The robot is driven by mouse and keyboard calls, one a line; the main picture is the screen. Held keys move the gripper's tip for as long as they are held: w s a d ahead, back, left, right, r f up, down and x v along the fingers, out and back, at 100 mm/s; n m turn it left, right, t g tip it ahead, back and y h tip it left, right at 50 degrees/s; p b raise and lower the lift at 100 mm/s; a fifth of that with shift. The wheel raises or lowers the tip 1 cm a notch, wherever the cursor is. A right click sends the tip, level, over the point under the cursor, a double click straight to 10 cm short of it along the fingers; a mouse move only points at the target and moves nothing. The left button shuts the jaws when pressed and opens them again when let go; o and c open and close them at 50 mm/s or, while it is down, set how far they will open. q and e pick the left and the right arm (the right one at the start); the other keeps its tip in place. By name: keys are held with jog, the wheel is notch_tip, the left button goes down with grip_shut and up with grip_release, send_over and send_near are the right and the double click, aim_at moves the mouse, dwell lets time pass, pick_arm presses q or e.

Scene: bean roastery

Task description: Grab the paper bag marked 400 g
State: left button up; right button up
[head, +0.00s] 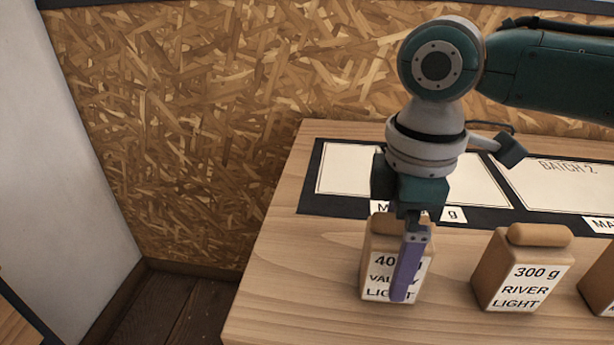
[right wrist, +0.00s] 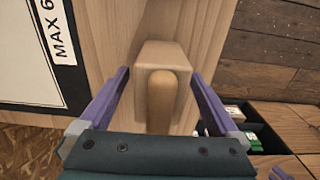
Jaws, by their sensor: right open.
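The paper bag marked 400 g (head: 376,270) stands upright near the front left of the wooden table; its label also reads VALLEY LIGHT, partly covered. My right gripper (head: 401,293) points down at it, with one purple finger in front of the label. In the right wrist view the bag (right wrist: 161,54) with its rolled top is between the two spread fingers of my right gripper (right wrist: 158,73). The fingers are open, with a narrow gap on each side.
A bag marked 300 g RIVER LIGHT (head: 522,272) stands to the right, and another bag (head: 601,280) is cut off at the right edge. Black-framed batch sheets (head: 348,170) lie behind. The table (head: 275,290) is bare left of the 400 g bag.

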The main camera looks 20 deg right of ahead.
jog(key=shift+c, duration=0.2)
grip_shut()
dwell(0.5)
